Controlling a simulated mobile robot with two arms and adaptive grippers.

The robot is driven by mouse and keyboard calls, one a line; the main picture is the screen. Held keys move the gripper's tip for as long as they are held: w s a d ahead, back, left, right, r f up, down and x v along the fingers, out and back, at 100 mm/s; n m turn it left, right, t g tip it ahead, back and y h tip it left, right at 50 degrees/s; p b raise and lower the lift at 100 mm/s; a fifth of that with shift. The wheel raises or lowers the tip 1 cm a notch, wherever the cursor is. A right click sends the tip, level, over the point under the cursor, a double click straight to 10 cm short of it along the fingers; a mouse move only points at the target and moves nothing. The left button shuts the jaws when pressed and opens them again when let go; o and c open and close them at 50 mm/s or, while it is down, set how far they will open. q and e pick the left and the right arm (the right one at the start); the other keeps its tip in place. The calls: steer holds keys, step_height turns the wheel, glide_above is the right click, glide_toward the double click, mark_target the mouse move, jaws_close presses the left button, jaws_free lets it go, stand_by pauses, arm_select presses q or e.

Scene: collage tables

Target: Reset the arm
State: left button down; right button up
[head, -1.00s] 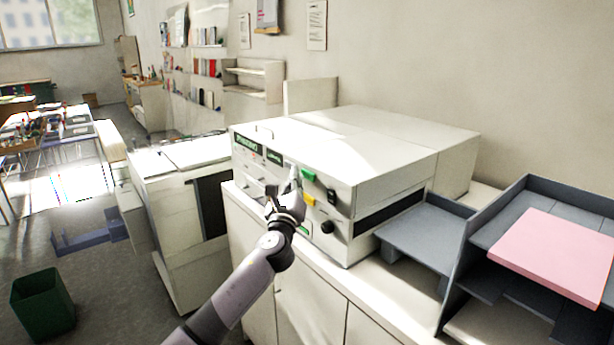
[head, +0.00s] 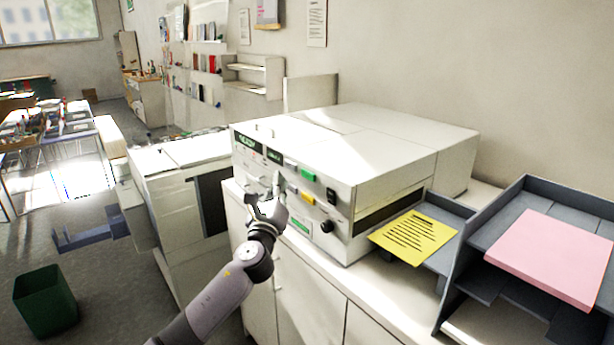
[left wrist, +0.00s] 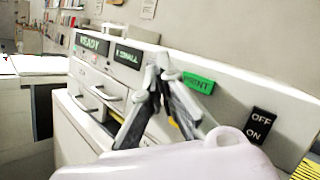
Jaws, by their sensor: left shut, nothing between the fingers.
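My left gripper (head: 275,185) is in front of the control panel of a white machine (head: 390,155) in the head view. Its fingers are shut and empty, and it stands close to the panel's buttons. In the left wrist view the fingertips (left wrist: 157,75) meet in front of the panel, left of a green PRINT button (left wrist: 198,83). A small display (left wrist: 93,44) there reads READY. I cannot tell whether the fingers touch the panel. My right gripper is not in view.
A yellow sheet with dark lines (head: 415,237) lies on the machine's grey output tray (head: 447,262). A grey holder (head: 468,287) with pink paper (head: 555,258) stands to the right. A green bin (head: 45,302) is on the floor at the left. An ON/OFF switch (left wrist: 262,125) is on the panel.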

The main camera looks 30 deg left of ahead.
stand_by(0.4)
